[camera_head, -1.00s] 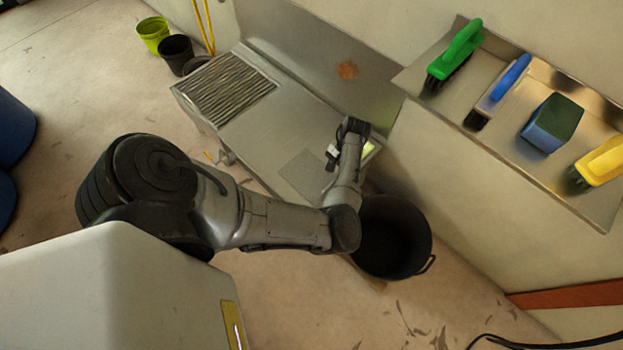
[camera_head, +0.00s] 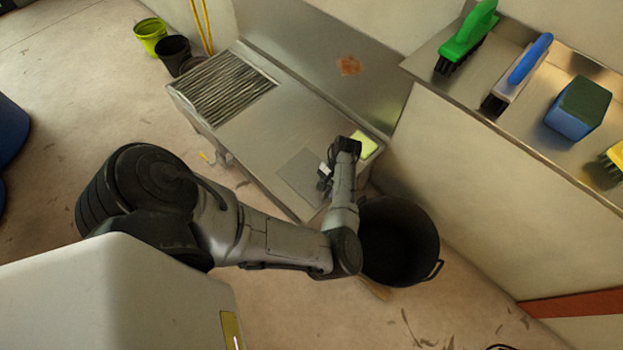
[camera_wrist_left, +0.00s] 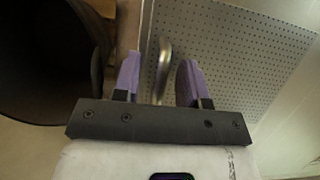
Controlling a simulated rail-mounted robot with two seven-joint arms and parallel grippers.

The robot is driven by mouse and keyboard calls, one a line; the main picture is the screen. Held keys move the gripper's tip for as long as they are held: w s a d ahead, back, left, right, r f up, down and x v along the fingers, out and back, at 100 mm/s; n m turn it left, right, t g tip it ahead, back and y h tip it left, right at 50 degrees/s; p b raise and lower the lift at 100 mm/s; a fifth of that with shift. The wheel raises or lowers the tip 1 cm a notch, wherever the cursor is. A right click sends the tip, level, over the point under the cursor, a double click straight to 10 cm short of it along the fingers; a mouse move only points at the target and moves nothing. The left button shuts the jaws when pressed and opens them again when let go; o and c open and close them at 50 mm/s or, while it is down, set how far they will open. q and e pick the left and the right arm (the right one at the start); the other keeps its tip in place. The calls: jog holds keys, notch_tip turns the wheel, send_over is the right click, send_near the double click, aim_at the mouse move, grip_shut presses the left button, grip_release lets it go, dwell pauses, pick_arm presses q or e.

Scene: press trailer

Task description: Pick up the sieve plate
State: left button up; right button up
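The sieve plate (camera_head: 297,170) is a flat grey square lying on the steel bench top near its front right end. In the left wrist view the plate (camera_wrist_left: 235,50) shows many small holes, and a curved metal handle (camera_wrist_left: 163,70) stands up near its edge. My left gripper (camera_head: 325,180) is low over the plate's right side. In the left wrist view its two purple fingers (camera_wrist_left: 158,76) are open, one on each side of the handle, with gaps visible. Whether the fingertips touch the plate cannot be told. My right gripper is not in view.
A black bucket (camera_head: 398,243) stands on the floor at the bench's right end. A yellow-green item (camera_head: 362,146) lies behind my wrist. A ribbed grate (camera_head: 225,92) fills the bench's left part. A shelf (camera_head: 480,110) with brushes and a sponge is at right.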

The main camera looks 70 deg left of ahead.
pick_arm(q)
grip_shut()
jog(key=shift+r, duration=0.1)
dwell(1.2)
